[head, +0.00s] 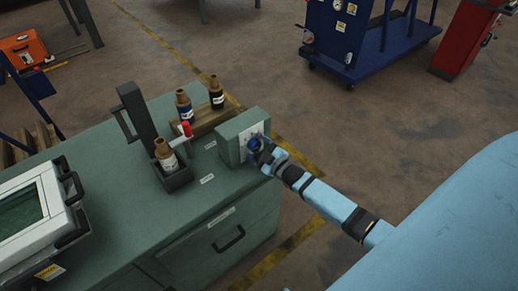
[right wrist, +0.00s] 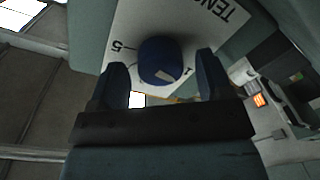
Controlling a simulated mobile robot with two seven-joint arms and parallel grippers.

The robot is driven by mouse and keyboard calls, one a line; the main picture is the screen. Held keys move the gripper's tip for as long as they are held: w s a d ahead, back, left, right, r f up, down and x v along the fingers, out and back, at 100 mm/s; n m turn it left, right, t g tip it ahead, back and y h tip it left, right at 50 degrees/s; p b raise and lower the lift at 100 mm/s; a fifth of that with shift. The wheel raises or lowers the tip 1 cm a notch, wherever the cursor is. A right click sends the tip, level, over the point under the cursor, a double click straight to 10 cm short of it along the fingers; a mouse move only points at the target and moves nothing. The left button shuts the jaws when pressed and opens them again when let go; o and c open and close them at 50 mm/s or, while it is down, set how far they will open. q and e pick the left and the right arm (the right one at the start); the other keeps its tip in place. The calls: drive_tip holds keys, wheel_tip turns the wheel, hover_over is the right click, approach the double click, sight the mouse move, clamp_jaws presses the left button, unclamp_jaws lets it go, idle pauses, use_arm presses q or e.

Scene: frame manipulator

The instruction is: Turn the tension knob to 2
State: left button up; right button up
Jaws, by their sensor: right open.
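The tension knob (right wrist: 160,58) is a round dark blue knob on a white dial plate (right wrist: 125,22) in the right wrist view. The plate shows part of a "TENS..." label, a 5 left of the knob and what looks like a 1 right of it. A pale mark on the knob points toward the lower right, near that 1. Other numbers are hidden. My right gripper (right wrist: 162,82) is open, with one finger on each side of the knob; contact is unclear. In the head view it is at the front of the green-grey box (head: 231,146). My left gripper is not in view.
The box stands on a green cabinet (head: 130,222). Brown-topped bottles (head: 184,106), a wooden block (head: 208,121), a dark holder (head: 172,178) and a white machine (head: 35,215) are left of it. Open floor lies beyond my right arm.

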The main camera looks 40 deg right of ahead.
drive_tip(key=shift+c, duration=0.2)
drive_tip(key=c, duration=0.9)
drive_tip(key=shift+m, duration=0.3)
drive_tip(key=shift+m+p, duration=0.4)
drive_tip(key=shift+m, duration=0.5)
drive_tip(key=m, duration=0.5)
drive_tip(key=shift+p, duration=0.35)
drive_tip(key=shift+f+m, duration=0.1)
drive_tip(key=shift+m, duration=0.3)
drive_tip(key=o, duration=0.9)
